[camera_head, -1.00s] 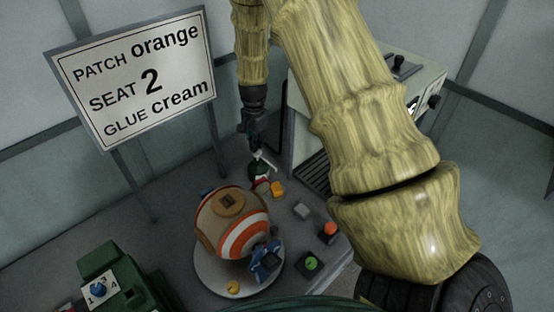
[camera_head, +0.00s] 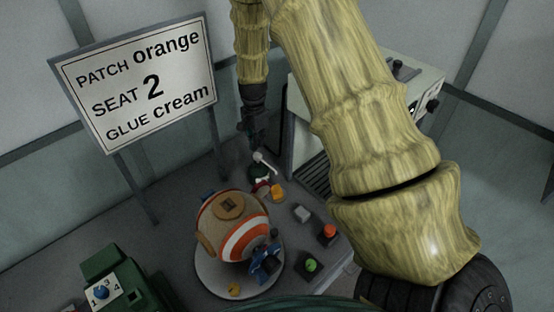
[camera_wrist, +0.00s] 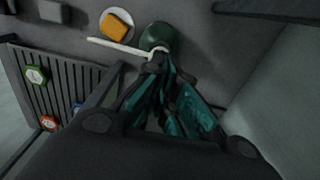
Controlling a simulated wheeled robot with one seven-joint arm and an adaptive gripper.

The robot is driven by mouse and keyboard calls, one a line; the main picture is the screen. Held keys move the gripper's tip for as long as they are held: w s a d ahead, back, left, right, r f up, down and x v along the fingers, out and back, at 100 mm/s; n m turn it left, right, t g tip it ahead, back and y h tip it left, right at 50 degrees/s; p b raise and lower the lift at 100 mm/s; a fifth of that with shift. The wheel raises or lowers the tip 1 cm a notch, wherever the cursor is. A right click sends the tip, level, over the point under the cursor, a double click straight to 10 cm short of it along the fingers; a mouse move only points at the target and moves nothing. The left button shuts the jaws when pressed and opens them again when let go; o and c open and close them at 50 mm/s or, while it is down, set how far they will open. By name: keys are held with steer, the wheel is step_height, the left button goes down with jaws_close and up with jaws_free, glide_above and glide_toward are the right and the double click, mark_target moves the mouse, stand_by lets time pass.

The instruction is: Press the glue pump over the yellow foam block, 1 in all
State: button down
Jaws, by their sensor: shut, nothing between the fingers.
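The glue pump (camera_head: 260,172) is a dark green bottle with a white head and spout. In the wrist view, its round green body (camera_wrist: 158,36) lies just beyond my fingertips, and its white spout (camera_wrist: 112,46) points left. The yellow foam block (camera_head: 278,193) sits beside the pump. In the wrist view, the foam block (camera_wrist: 115,26) rests on a small white dish (camera_wrist: 127,17). My gripper (camera_wrist: 163,62) is shut and empty, its tips at the pump head. In the head view my gripper (camera_head: 254,145) is above the pump. I cannot tell whether they touch.
A striped ball (camera_head: 232,225) sits on a round pale plate (camera_head: 215,286). Orange (camera_head: 327,232) and green (camera_head: 311,265) buttons and a grey block (camera_head: 302,213) are to the right. A machine (camera_head: 312,165) stands behind. The sign (camera_head: 137,82) reads patch orange, seat 2, glue cream.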

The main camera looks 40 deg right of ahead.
steer(key=shift+r+p, duration=1.3)
steer(key=shift+r, duration=0.85)
